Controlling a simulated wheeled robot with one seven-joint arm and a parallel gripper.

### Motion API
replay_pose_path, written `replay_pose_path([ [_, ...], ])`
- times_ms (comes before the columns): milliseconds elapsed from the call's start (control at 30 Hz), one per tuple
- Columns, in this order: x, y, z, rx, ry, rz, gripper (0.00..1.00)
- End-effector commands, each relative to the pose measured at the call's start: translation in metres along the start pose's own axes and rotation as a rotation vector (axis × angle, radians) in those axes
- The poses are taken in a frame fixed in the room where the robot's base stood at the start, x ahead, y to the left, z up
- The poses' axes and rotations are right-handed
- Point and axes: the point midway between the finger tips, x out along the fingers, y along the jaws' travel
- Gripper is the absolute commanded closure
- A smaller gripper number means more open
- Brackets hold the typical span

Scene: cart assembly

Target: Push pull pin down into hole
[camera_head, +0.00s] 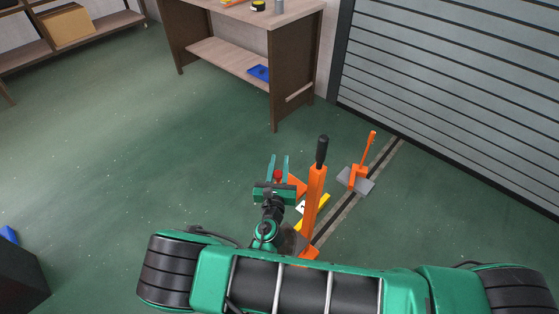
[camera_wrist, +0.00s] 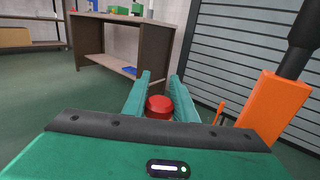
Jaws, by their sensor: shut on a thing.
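The pull pin shows as a red knob (camera_wrist: 159,107) between the two green fingers of my gripper (camera_wrist: 160,95) in the wrist view. The fingers are shut on it. In the head view the red knob (camera_head: 278,175) sits between the finger bars of my gripper (camera_head: 278,168), just left of an orange post with a black handle (camera_head: 314,200). The post also shows at the right of the wrist view (camera_wrist: 273,107). The pin's lower part and the hole are hidden behind my gripper, so I cannot tell how deep the pin sits.
A second orange upright on a grey plate (camera_head: 357,182) stands to the right, near the grey shutter (camera_head: 450,80). A yellow part (camera_head: 323,208) lies low beside the post. A wooden workbench (camera_head: 245,65) is at the back.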

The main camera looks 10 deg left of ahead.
Motion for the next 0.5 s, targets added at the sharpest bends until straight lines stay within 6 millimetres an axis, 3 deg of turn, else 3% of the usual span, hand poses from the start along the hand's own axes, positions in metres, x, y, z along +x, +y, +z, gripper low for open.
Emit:
replay_pose_path([
  [167,-0.0016,0.0006,-0.0067,0.002,0.015,0.002,1.00],
  [200,-0.0018,0.0006,-0.0071,0.002,0.016,0.002,0.68],
  [267,-0.0017,0.0005,-0.0069,0.002,0.016,0.002,0.56],
  [500,-0.0012,0.0003,-0.0044,0.002,0.011,0.001,0.56],
])
